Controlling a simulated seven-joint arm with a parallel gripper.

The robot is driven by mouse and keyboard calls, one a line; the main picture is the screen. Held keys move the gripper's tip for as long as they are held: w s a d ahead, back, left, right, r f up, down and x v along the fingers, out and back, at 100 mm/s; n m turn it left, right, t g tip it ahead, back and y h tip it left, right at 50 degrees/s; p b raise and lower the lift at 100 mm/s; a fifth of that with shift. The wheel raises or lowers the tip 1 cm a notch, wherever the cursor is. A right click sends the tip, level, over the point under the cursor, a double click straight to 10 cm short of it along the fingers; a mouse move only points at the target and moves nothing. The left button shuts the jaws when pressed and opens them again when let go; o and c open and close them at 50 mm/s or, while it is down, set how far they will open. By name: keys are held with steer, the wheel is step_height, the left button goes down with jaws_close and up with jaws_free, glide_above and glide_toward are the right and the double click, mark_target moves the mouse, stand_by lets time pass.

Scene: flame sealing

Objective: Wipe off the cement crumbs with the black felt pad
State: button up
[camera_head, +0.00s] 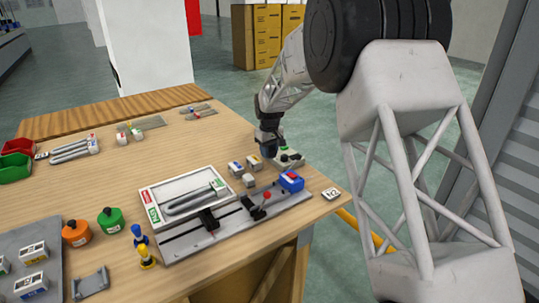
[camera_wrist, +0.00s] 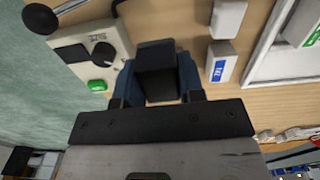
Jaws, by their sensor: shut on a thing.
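My gripper (camera_head: 268,149) is over the right part of the wooden table, beside a control box. In the wrist view its two blue fingers (camera_wrist: 157,72) are shut on a black block, which looks like the felt pad (camera_wrist: 156,86). The pad is too small and dark to make out in the head view. I cannot tell whether it touches the table. I cannot make out any cement crumbs in either view.
The control box (camera_head: 290,157) has a knob and a green button. Small white boxes (camera_head: 236,168), a white tray (camera_head: 152,211) with grey rods and a rail fixture (camera_head: 225,226) with a blue block (camera_head: 292,181) stand close by. Orange (camera_head: 76,233) and green (camera_head: 110,220) bottles stand left.

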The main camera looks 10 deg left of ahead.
steer(key=s+d, duration=0.2)
steer(key=s, duration=1)
steer(key=shift+s+d+f, duration=0.25)
steer(key=shift+d+f, duration=0.05)
steer(key=shift+f, duration=0.1)
steer(key=shift+f, duration=0.25)
steer(key=shift+f, duration=3.45)
steer(key=shift+f, duration=0.3)
steer(key=o, duration=0.6)
steer(key=shift+c, duration=0.2)
steer(key=shift+r, duration=0.3)
